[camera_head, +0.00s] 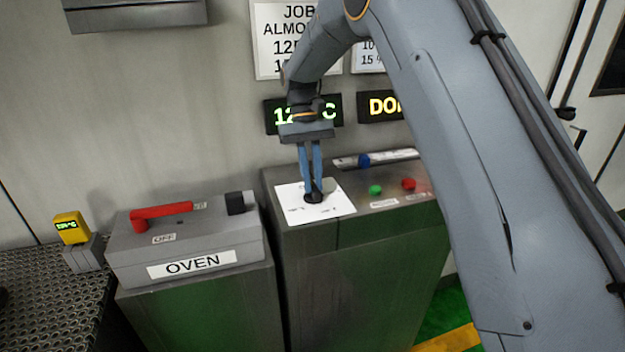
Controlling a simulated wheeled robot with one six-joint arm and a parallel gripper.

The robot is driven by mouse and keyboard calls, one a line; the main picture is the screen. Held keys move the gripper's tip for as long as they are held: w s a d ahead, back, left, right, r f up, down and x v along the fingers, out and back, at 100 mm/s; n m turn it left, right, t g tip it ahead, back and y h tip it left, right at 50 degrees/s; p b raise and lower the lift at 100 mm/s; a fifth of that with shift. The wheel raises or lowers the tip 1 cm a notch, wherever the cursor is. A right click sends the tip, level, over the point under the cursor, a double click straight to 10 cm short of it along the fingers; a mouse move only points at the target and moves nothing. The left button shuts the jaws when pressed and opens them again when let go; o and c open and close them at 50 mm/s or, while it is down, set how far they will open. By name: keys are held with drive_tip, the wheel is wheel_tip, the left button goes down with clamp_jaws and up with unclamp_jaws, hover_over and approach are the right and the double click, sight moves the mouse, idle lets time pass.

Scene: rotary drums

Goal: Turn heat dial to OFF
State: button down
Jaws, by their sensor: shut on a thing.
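The heat dial (314,197) is a small black knob on a white marked plate (337,205) on top of the green-fronted console. The markings on the plate are too small to read. My gripper (312,188) reaches down from above, and its two blue fingers are shut on the knob. The fingers and the arm hide part of the knob, so I cannot tell which mark it points to. Behind the gripper, a dark display (272,117) with green digits is partly covered by my arm and reads something like "12… C".
Right of the plate are a green button (375,190), a red button (408,184) and a slider with a blue knob (364,160). Left stands a grey OVEN box (190,240) with a red lever (161,212). A yellow meter (71,228) stands far left. My arm fills the right side.

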drive_tip(key=c, duration=1.7)
unclamp_jaws()
drive_tip(key=shift+r, duration=0.1)
drive_tip(key=b+v, duration=0.2)
drive_tip(key=v, duration=0.5)
drive_tip(key=shift+w+a+r+b, duration=0.1)
drive_tip(key=shift+r+b, duration=0.25)
drive_tip(key=s+d+f+t, duration=0.1)
drive_tip(key=s+d+f, duration=0.1)
drive_tip(key=s+d, duration=0.1)
drive_tip(key=s+d+f+m+t, duration=0.1)
drive_tip(key=s+d+f, duration=0.1)
drive_tip(key=s+d, duration=0.1)
drive_tip(key=s+d+f+t+y, duration=0.1)
drive_tip(key=s+d+f, duration=0.2)
drive_tip(key=s+d, duration=0.1)
drive_tip(key=shift+d+m, duration=0.4)
drive_tip(key=shift+d, duration=0.35)
drive_tip(key=s+d+f+t, duration=0.1)
drive_tip(key=s+d+f, duration=0.1)
drive_tip(key=s, duration=0.3)
drive_tip(key=s+d+f+m+t, duration=0.1)
drive_tip(key=s+d+f, duration=0.1)
drive_tip(key=s, duration=0.4)
drive_tip(key=s+d+f, duration=0.2)
drive_tip(key=s+d, duration=0.1)
drive_tip(key=s, duration=0.2)
drive_tip(key=shift+s+f+m+t, duration=0.25)
drive_tip(key=shift+f+m+t, duration=0.05)
drive_tip(key=shift+t, duration=0.1)
